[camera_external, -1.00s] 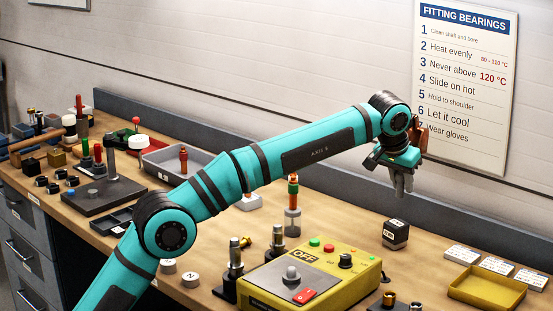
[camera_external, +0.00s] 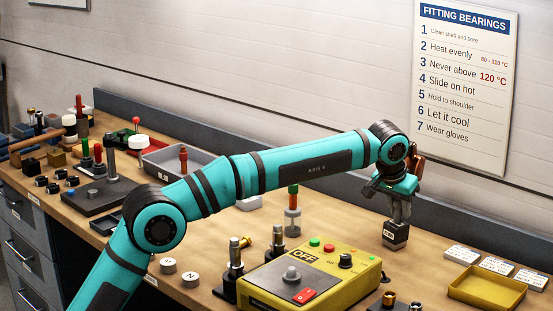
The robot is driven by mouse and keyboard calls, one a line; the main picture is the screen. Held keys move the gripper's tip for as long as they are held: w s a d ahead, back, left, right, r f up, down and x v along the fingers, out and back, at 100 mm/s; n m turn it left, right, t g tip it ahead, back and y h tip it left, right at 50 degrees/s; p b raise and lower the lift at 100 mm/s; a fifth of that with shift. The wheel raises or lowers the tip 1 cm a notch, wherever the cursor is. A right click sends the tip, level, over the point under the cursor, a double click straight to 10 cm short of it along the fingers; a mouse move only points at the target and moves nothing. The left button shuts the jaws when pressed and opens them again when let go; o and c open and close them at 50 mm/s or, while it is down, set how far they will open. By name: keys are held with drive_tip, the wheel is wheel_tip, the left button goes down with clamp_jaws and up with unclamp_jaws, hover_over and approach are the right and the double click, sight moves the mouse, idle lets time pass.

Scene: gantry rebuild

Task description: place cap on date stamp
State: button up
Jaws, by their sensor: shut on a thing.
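A small dark block (camera_external: 395,238) with a pale label on its front stands on the bench right of centre, behind the yellow control box. Its lettering is too small to read, and I cannot tell whether it is the date stamp, the cap, or both together. My gripper (camera_external: 399,219) points straight down over it, with its grey fingers at the block's top and shut on it. The fingers hide most of the top face. The block is upright and seems to rest on the bench. No separate cap can be made out.
The yellow control box (camera_external: 330,281) stands in front. A yellow tray (camera_external: 487,290) and white labelled blocks (camera_external: 496,265) lie to the right. A post with a green and orange top (camera_external: 293,212) stands left of the gripper. The bench's raised back edge (camera_external: 470,226) runs behind.

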drive_tip(key=o, duration=1)
drive_tip(key=v, duration=1.2)
drive_tip(key=shift+r, duration=0.1)
